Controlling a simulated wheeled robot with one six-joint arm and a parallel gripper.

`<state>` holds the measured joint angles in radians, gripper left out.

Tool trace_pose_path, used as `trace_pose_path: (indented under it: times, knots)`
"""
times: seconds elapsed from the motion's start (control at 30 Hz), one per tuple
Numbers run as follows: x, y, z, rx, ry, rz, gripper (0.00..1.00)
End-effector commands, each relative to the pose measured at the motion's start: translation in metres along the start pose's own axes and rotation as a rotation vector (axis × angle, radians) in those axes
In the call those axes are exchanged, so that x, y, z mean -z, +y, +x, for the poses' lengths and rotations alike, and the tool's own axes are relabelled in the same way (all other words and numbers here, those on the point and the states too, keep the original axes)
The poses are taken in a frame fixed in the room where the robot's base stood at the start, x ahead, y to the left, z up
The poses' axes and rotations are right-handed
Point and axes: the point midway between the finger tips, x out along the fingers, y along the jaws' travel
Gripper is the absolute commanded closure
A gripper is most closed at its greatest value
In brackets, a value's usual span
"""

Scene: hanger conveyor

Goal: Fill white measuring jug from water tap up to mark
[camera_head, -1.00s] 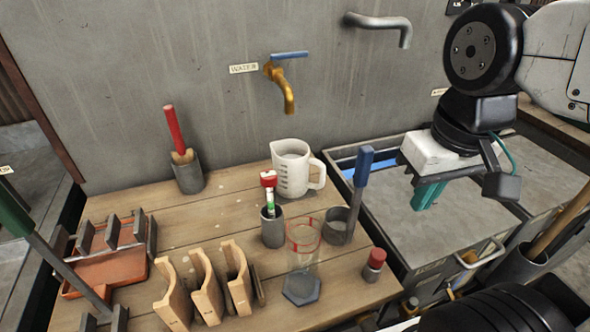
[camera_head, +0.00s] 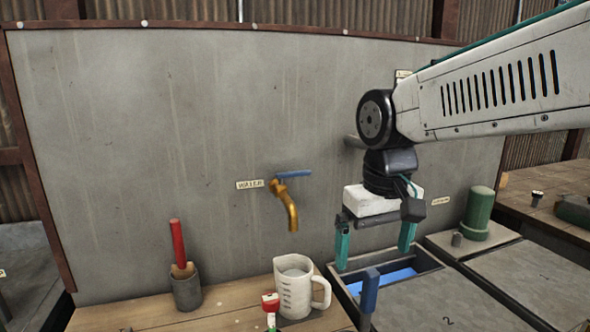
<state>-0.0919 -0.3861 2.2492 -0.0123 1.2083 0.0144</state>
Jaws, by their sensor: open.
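The white measuring jug (camera_head: 293,291) stands upright on the wooden bench, its handle to the right and dark marks on its side. Its inside looks pale; I cannot tell whether it holds water. The brass water tap (camera_head: 290,208) with a blue lever (camera_head: 294,174) comes out of the grey wall above the jug, beside a "WATER" label (camera_head: 250,184). No stream shows at its spout. My gripper (camera_head: 373,256) is open and empty, its teal fingers pointing down, to the right of the tap and jug, apart from both.
A blue-handled tool (camera_head: 369,291) stands up just right of the jug. A red-handled brush in a grey cup (camera_head: 186,292) is at the left. A trough with blue inside (camera_head: 400,277) lies below my gripper. A green cylinder (camera_head: 478,214) stands farther right.

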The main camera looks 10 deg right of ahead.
Motion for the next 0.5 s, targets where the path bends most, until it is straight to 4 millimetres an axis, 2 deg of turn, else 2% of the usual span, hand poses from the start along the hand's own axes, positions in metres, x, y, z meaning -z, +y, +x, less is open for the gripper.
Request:
trace_pose_path:
  times: [0.03,0.1,0.3,0.4,0.5]
  knots:
    - [0.033,-0.005,-0.008,-0.001,0.012,-0.011,0.00]
    - [0.077,-0.012,-0.020,-0.002,0.044,-0.019,0.00]
    - [0.197,-0.034,-0.055,-0.002,0.163,-0.028,0.00]
    - [0.237,-0.041,-0.077,0.002,0.232,-0.019,0.00]
    - [0.256,-0.041,-0.101,0.006,0.294,-0.006,0.00]
